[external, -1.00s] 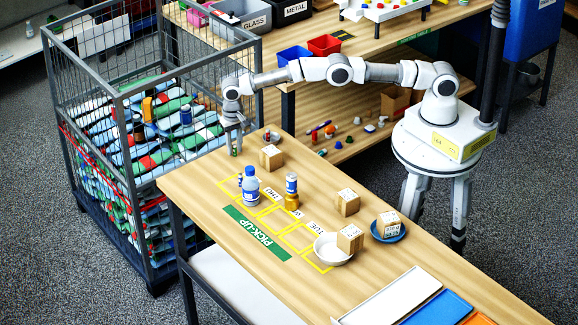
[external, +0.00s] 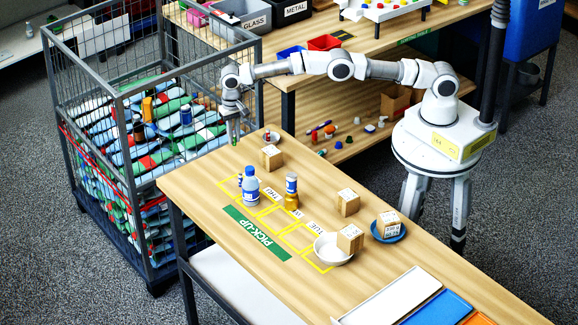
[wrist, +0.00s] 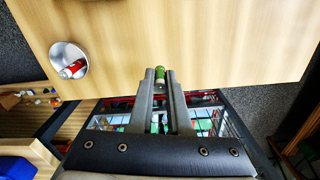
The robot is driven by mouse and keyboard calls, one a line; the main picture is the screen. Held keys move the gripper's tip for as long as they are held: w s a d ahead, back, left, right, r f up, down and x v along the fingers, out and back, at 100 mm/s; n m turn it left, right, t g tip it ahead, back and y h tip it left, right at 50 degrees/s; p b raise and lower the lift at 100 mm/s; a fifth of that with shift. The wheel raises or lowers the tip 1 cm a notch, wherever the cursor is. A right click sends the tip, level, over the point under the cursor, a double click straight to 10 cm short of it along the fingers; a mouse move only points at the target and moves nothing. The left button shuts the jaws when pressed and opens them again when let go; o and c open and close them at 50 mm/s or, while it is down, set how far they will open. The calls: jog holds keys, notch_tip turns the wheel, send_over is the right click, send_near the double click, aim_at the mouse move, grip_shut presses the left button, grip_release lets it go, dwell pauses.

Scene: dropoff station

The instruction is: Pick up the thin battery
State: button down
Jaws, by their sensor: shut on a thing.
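The thin battery, a small green cylinder, shows in the wrist view (wrist: 160,76) between the fingertips of my gripper (wrist: 159,88). In the external view, my gripper (external: 233,120) points down over the far left corner of the wooden table (external: 200,178). The battery (external: 235,137) shows as a green tip below the fingers, clear of the tabletop. My gripper is shut on it. Part of the battery is hidden between the fingers.
A small metal bowl (wrist: 55,52) with a red and silver item (wrist: 72,69) stands close by. A cardboard box (external: 271,157), a blue-and-white bottle (external: 250,186) and a brown bottle (external: 291,200) stand nearer the middle. A wire cage (external: 125,200) of bottles adjoins the table's left end.

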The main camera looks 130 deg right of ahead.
jog(key=s+d+r, duration=0.5)
jog(key=s+r, duration=0.1)
jog(key=s, duration=0.4)
jog(key=shift+s+r+b, duration=0.3)
jog(key=shift+r+b, duration=0.05)
jog(key=shift+b, duration=0.1)
